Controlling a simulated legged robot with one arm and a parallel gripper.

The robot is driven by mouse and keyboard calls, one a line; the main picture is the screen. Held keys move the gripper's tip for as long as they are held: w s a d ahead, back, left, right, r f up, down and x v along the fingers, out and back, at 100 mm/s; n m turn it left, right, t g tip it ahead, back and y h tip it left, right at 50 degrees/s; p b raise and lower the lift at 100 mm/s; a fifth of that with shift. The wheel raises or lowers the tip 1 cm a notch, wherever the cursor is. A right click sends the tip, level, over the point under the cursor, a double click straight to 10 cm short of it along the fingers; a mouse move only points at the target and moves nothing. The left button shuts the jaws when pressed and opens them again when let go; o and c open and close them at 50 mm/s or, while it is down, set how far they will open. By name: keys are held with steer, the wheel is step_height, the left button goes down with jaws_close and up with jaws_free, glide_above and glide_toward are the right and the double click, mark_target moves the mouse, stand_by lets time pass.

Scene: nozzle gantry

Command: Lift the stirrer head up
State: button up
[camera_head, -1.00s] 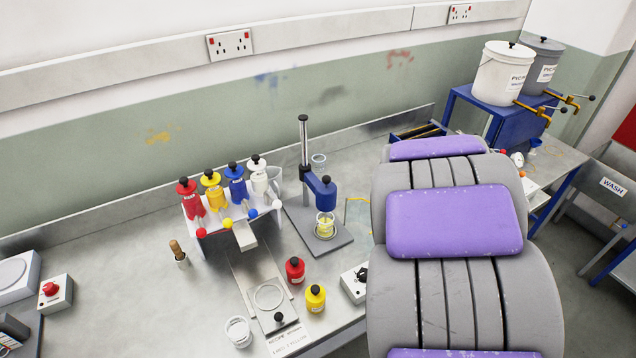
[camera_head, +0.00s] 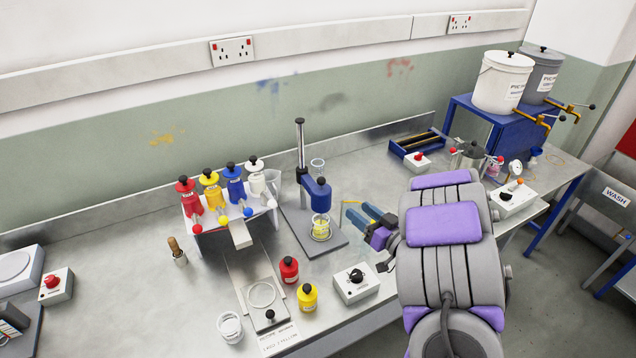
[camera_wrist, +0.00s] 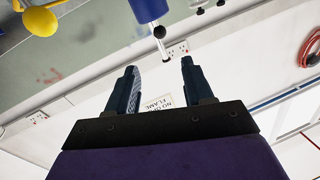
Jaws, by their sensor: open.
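The stirrer head (camera_head: 320,193) is a blue block with a dark knob on top, carried on an upright metal post (camera_head: 301,146) above a grey base plate (camera_head: 330,242). A clear beaker (camera_head: 321,229) with yellow contents stands under the head. My gripper (camera_head: 365,222) is to the right of the stirrer, apart from it, its fingers pointing left. In the wrist view my gripper (camera_wrist: 160,80) has its two fingers spread with nothing between them. A blue body with a metal rod (camera_wrist: 150,12) shows beyond the fingertips at the top; I cannot tell for sure which thing it is.
A control box with a black knob (camera_head: 355,285) sits below my gripper. Red (camera_head: 289,270) and yellow (camera_head: 308,298) bottles stand left of it. A rack of coloured dispensers (camera_head: 235,207) is left of the stirrer. Bare bench (camera_head: 352,185) lies behind my gripper.

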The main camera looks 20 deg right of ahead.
mark_target(322, 180)
steer(key=b+x, duration=0.2)
steer(key=x, duration=1.5)
steer(key=shift+w+f+b, duration=0.1)
steer(key=shift+b, duration=0.25)
jaws_close()
